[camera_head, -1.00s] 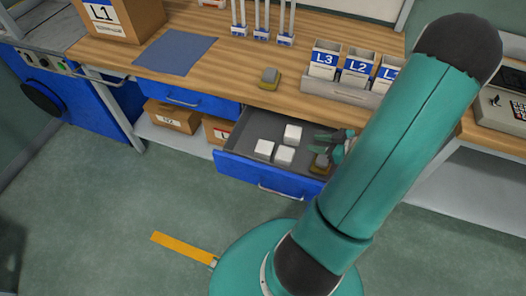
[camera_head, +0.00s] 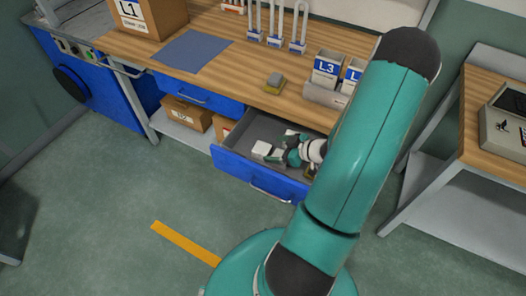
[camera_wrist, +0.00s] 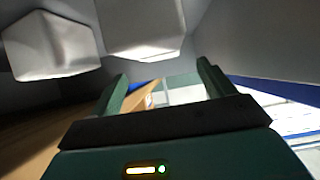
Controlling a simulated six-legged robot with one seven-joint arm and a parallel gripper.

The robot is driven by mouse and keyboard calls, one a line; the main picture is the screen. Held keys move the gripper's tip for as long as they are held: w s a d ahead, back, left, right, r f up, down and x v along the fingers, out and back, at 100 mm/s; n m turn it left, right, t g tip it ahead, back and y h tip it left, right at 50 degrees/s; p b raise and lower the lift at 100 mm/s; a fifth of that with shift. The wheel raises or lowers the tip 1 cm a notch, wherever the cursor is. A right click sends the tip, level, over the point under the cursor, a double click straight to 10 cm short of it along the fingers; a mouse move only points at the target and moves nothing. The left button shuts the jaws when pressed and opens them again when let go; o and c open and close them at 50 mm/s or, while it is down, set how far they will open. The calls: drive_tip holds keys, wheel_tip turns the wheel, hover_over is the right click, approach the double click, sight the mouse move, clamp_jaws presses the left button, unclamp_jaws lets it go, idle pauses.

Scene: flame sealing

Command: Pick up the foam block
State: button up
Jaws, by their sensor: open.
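White foam-like blocks lie in the open blue drawer (camera_head: 236,170). In the head view one white block (camera_head: 262,149) shows just left of my gripper (camera_head: 283,154), and part of another (camera_head: 292,134) shows behind it; my gripper and arm hide the rest. My gripper is open inside the drawer area. In the wrist view two white blocks show, one at upper left (camera_wrist: 50,45) and one at top middle (camera_wrist: 142,27). Both lie beyond the fingers of my gripper (camera_wrist: 165,80), and no block is seen held between them.
A labelled bin rack (camera_head: 322,94) stands at the worktop's right. Cardboard boxes (camera_head: 187,114) are on the shelf below. The floor in front is clear.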

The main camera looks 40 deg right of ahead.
sight(263, 148)
drive_tip(key=x, duration=0.4)
drive_tip(key=shift+w+a+f, duration=0.1)
drive_tip(key=shift+w+a, duration=0.05)
drive_tip(key=shift+w, duration=0.1)
drive_tip(key=shift+c, duration=0.4)
drive_tip(key=c, duration=1)
wheel_tip(263, 148, up, 10)
